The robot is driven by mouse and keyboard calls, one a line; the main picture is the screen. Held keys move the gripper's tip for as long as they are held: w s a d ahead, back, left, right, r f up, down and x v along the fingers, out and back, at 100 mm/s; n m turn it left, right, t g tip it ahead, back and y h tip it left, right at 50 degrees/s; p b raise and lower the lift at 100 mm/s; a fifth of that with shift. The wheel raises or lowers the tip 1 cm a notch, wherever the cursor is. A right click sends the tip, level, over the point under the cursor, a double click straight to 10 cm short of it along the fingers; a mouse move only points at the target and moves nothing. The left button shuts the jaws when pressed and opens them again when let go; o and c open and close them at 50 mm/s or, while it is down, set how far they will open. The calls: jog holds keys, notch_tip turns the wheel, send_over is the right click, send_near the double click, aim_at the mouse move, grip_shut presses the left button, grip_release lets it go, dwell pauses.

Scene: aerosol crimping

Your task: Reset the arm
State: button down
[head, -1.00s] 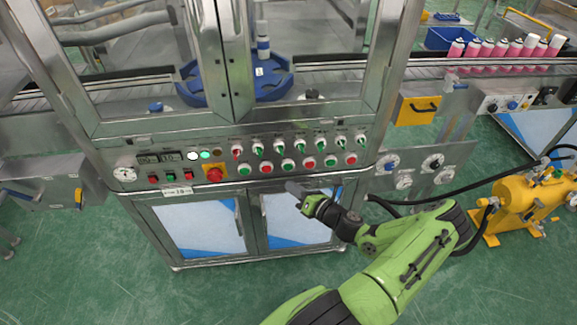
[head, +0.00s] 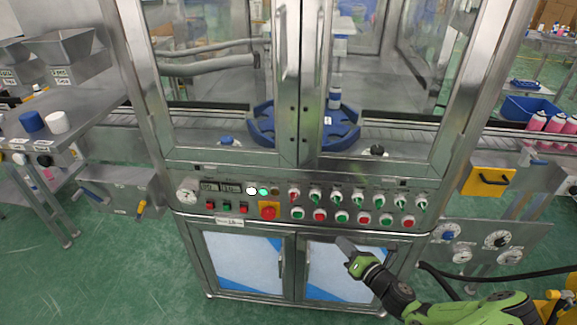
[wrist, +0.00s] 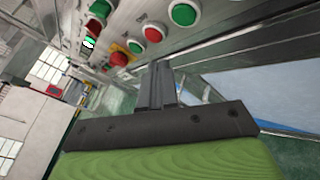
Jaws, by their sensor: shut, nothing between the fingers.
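My green and black arm reaches in from the lower right of the head view. My gripper (head: 345,243) is in front of the crimping machine's lower cabinet, just below the control panel (head: 330,191). Its fingers are shut together with nothing between them. In the wrist view the closed dark fingers (wrist: 157,85) point along the panel, below its red and green buttons (wrist: 184,13). I cannot tell the exact gap between the fingers and the machine front.
Pink cans (head: 540,122) stand on the right conveyor. A side bench with a blue cap (head: 31,121) is at the left. Green floor is open at the lower left.

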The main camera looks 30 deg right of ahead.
jog(key=a+r+n+g+y+p, duration=0.1)
jog(key=a+r+n+g+y, duration=0.1)
jog(key=a+r+n+g, duration=0.35)
jog(key=s+a+r+n+g+y+p, duration=0.1)
jog(key=a+r+n+g+y, duration=0.15)
jog(key=a+n, duration=0.6)
jog(key=a+r+n+g+y+p, duration=0.1)
jog(key=a+r+n+g, duration=0.25)
jog(key=n, duration=0.75)
jog(key=s+a+r+n+h+p, duration=0.2)
jog(key=s+a+r+n+h, duration=0.1)
jog(key=s+r+n, duration=0.5)
jog(key=s+a+r+n+h+p, duration=0.2)
jog(key=s+r+n, duration=0.7)
jog(key=r, duration=0.5)
jog(key=a+h, duration=0.1)
jog(key=a, duration=0.1)
jog(key=shift+a+r+n, duration=0.2)
jog(key=shift+a+n, duration=0.2)
